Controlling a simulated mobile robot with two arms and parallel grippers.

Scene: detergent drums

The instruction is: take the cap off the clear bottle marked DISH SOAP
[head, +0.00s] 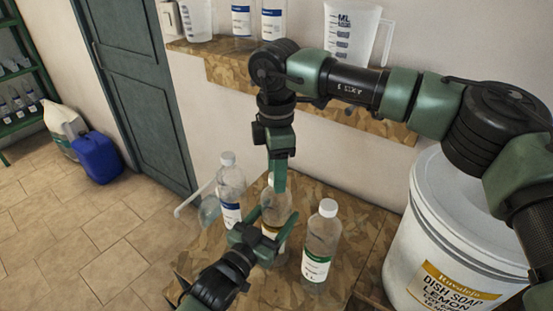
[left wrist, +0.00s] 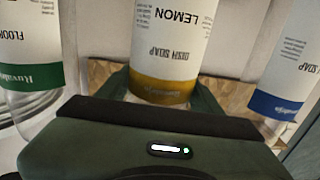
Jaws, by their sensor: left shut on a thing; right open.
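The clear bottle marked DISH SOAP (head: 278,205) stands upright in the middle of the bottles on the wooden stand. Its white label with a yellow band (left wrist: 165,92) reads DISH SOAP LEMON, upside down in the left wrist view. My left gripper (head: 268,222) is shut around this bottle's body, and its fingers also flank the bottle in the left wrist view. My right gripper (head: 278,182) points down from above, open, with its fingers at the bottle's white cap. The cap is mostly hidden behind a finger, and I cannot tell whether they touch.
A blue-labelled bottle (head: 230,190) stands close on the left, a green-labelled bottle (head: 321,240) close on the right. A large white DISH SOAP drum (head: 440,230) is at the right. A wall shelf (head: 230,70) with bottles and a jug is behind my right arm.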

